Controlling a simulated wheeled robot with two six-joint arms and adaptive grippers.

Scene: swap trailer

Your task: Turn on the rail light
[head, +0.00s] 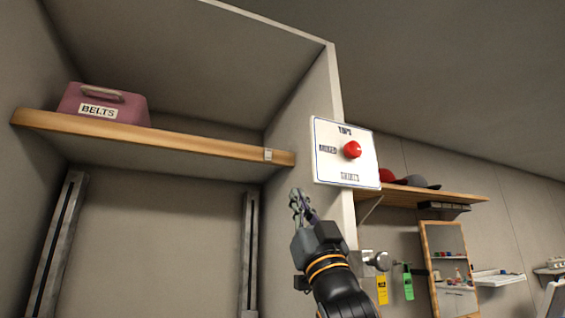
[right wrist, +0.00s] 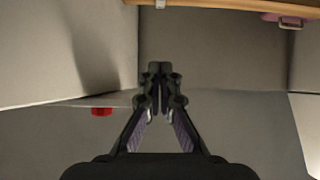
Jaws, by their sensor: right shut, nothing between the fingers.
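A small pale square piece, perhaps a switch (head: 267,155), sits on the front edge of the wooden shelf (head: 190,147), near its right end. It also shows at the top of the right wrist view (right wrist: 160,4). No lit lamp is clearly visible. My right gripper (head: 297,195) is shut and empty, below and to the right of that piece and apart from it. Its closed fingers (right wrist: 160,75) point into the open cabinet in the right wrist view. My left gripper is not in view.
A white sign panel with a red knob (head: 352,149) is on the cabinet's right side, close to my right gripper. A purple BELTS box (head: 103,103) stands on the shelf. A mirror (head: 450,265) and a shelf with caps (head: 440,193) are further right.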

